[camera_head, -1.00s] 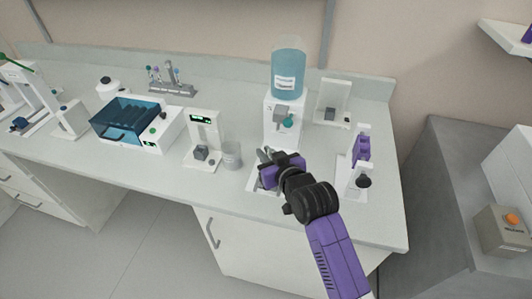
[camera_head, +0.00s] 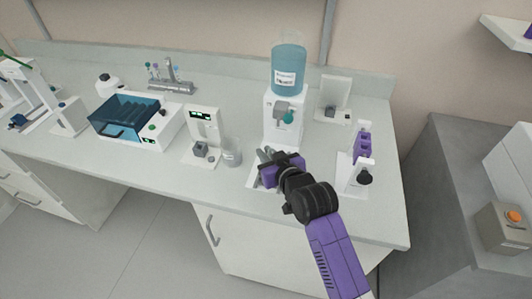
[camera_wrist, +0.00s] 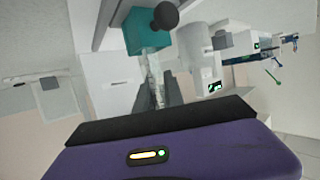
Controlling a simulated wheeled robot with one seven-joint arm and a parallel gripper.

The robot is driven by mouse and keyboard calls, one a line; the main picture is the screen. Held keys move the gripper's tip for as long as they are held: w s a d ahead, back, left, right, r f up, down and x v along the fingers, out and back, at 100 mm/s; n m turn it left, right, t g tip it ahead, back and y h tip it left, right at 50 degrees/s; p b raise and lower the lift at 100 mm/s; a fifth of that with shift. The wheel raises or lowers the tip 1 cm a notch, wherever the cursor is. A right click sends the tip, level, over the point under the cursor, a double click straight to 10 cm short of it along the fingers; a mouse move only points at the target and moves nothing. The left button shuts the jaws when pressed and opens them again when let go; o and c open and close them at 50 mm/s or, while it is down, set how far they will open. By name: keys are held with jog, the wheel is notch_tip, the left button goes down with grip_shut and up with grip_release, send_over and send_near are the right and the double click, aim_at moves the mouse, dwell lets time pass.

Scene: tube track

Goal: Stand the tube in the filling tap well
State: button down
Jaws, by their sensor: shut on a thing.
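The filling tap is a white stand (camera_head: 270,130) with a blue bottle (camera_head: 288,78) on top and a teal knob (camera_head: 288,117) on its front. My gripper (camera_head: 264,156) is low in front of the stand, over its white base, and hides the well from the head view. In the wrist view my gripper (camera_wrist: 159,95) is shut on a thin, pale, translucent tube (camera_wrist: 154,68). The teal part of the tap (camera_wrist: 145,37), with a dark round knob, shows close beyond the fingertips. Whether the tube's lower end touches the well cannot be told.
A clear beaker (camera_head: 232,152) and a white device with a display (camera_head: 205,130) stand left of my gripper. A white stand with purple parts (camera_head: 361,150) is on the right. A blue-lidded machine (camera_head: 130,118) is farther left. The bench's front strip is clear.

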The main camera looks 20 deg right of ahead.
jog(key=shift+f, duration=0.15)
jog(key=shift+f+b, duration=0.35)
jog(key=shift+f, duration=0.15)
dwell(0.3)
jog(key=c, duration=1.4)
grip_release()
jog(key=shift+o, duration=0.2)
jog(key=shift+s, duration=0.1)
